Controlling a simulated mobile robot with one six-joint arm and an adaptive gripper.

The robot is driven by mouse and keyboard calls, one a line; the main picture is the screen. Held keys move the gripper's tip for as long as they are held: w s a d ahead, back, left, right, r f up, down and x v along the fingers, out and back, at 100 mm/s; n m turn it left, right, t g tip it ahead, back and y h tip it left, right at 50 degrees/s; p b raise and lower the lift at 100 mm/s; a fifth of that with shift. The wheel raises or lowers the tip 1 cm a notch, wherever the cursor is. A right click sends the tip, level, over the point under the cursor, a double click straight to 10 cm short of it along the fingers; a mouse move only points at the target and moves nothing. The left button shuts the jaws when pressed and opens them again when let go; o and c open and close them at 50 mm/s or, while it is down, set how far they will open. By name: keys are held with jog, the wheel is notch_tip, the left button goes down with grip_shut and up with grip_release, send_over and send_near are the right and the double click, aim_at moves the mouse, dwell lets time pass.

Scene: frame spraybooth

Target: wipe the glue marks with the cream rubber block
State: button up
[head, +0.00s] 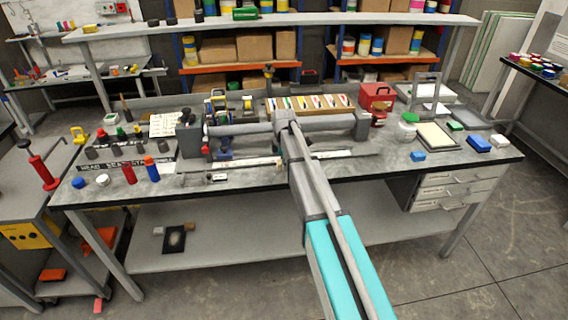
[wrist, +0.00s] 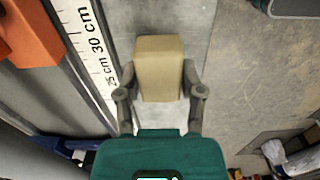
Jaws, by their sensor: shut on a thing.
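The cream rubber block (wrist: 159,68) is between the two dark fingers of my gripper (wrist: 159,82) in the wrist view. My gripper is shut on it. The block extends past the fingertips over a grey surface. I cannot tell whether it touches that surface. I cannot make out any glue marks for sure; a paler patch (wrist: 168,113) shows just behind the block. In the head view my arm reaches over the workbench (head: 330,175), but I cannot make out the gripper or the block there.
A ruler strip (wrist: 97,45) and an orange object (wrist: 30,32) lie left of the block. Bottles, including a red one (head: 129,173), stand at the bench's left. A red box (head: 377,97), a jar (head: 407,127) and a blue block (head: 479,144) are at right. The front right edge is fairly clear.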

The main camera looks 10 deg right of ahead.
jog(key=shift+r+p, duration=1.35)
jog(key=shift+r, duration=0.25)
jog(key=shift+r+p, duration=1.5)
jog(key=shift+r, duration=0.05)
